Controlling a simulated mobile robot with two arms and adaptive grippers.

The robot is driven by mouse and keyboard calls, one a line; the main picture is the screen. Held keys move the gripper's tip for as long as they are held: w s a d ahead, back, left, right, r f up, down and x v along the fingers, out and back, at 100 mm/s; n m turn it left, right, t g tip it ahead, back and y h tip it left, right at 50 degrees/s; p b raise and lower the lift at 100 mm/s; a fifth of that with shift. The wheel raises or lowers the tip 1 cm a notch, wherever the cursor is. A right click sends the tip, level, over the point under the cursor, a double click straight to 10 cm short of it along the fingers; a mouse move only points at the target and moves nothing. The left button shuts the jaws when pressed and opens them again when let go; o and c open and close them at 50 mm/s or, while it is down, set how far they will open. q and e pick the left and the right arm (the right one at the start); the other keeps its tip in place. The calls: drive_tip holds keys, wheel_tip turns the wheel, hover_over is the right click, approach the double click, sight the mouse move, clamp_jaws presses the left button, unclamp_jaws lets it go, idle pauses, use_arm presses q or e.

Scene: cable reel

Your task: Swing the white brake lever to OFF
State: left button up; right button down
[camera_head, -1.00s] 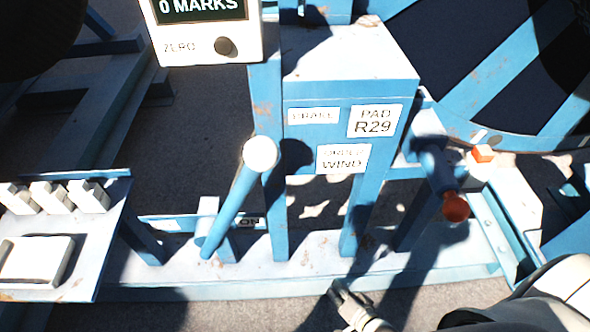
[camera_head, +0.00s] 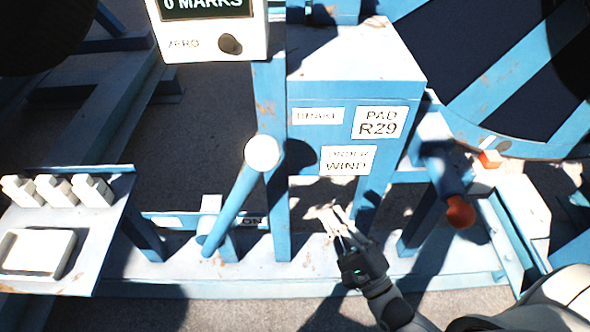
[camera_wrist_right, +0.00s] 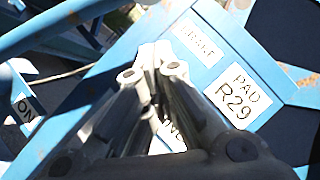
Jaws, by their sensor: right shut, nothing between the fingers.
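The brake lever (camera_head: 231,205) is a blue rod with a round white knob (camera_head: 262,152). In the head view it slants up and to the right from its low pivot. An ON label (camera_head: 252,221) shows right of its base; the writing on the label (camera_head: 168,221) to the left is unreadable. My right gripper (camera_head: 333,216) is shut and empty, to the right of the lever and lower in the picture than the knob, apart from it. In the wrist view its closed fingers (camera_wrist_right: 154,62) point toward the blue box. My left gripper is not in view.
A blue box (camera_head: 345,95) with BRAKE, PAD R29 and UNDER WIND labels stands right of the lever. A counter (camera_head: 208,44) reading 0 MARKS hangs above. An orange-tipped handle (camera_head: 460,212) juts out at right. A panel with white blocks (camera_head: 110,225) is at left.

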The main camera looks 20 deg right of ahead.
drive_tip(key=s+a+r+p+x, duration=0.1)
drive_tip(key=p+x, duration=0.4)
drive_tip(key=x, duration=0.7)
drive_tip(key=shift+w+a+r+p, duration=0.25)
drive_tip(key=shift+w+a+p, duration=0.15)
drive_tip(key=shift+a, duration=0.35)
